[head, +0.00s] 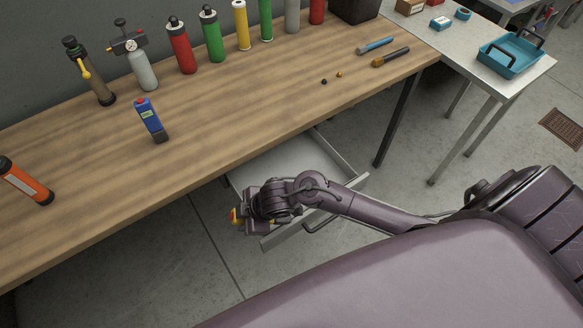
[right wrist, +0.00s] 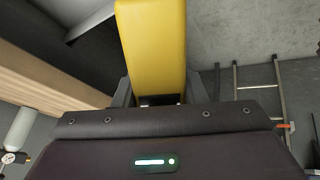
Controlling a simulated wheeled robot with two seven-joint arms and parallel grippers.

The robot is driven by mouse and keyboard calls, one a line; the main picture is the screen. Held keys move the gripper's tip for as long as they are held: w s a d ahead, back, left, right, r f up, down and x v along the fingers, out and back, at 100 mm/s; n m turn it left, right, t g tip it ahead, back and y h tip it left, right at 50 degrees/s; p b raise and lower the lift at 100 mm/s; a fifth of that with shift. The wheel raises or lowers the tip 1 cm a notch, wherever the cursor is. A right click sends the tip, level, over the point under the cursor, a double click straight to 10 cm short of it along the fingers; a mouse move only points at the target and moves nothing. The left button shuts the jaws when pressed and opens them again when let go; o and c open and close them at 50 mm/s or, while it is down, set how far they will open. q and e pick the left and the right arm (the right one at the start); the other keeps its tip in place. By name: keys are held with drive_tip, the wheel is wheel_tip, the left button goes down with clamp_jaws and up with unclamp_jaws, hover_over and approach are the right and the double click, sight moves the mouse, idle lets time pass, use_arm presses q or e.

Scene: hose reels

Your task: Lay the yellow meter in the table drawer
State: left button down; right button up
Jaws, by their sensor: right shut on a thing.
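My right gripper (head: 243,217) is shut on the yellow meter (right wrist: 153,45). In the right wrist view the meter stands up between the two fingers. In the head view only a small yellow and red part of the meter (head: 235,216) shows; the gripper and wrist hide the rest. The table drawer (head: 288,156) is pulled open below the front edge of the wooden table. My right gripper and arm are in front of the drawer's left and front part in the picture; I cannot tell their height over it. My left gripper is not in view.
The wooden table (head: 210,110) carries a blue meter (head: 151,120), an orange cylinder (head: 24,182), several bottles along the back and two brush-like tools at right. A side table (head: 470,45) holds a teal tray (head: 509,57). The floor around the drawer is clear.

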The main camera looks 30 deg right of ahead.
drive_tip(key=w+d+f+n+g+h+p, duration=0.1)
drive_tip(key=w+d+n+h+p, duration=0.15)
drive_tip(key=d, duration=0.55)
drive_tip(key=w+d+f+n+g+h+p, duration=0.1)
drive_tip(key=d+n+h, duration=0.15)
drive_tip(key=d, duration=0.65)
drive_tip(key=shift+y, duration=0.4)
drive_tip(key=b+x, duration=0.2)
drive_tip(key=s+b+x, duration=0.1)
drive_tip(key=b+x, duration=0.3)
drive_tip(key=shift+a+f+b, duration=0.2)
drive_tip(key=shift+f+b, duration=0.15)
drive_tip(key=shift+f, duration=0.15)
drive_tip(key=shift+s+b+x, duration=0.2)
drive_tip(key=shift+b+x, duration=0.45)
drive_tip(key=shift+x, duration=0.15)
drive_tip(key=shift+s+b+x, duration=0.15)
drive_tip(key=shift+b+x, duration=0.5)
drive_tip(key=shift+x, duration=0.2)
drive_tip(key=shift+s, duration=0.1)
drive_tip(key=o, duration=1.1)
drive_tip(key=shift+s, duration=0.1)
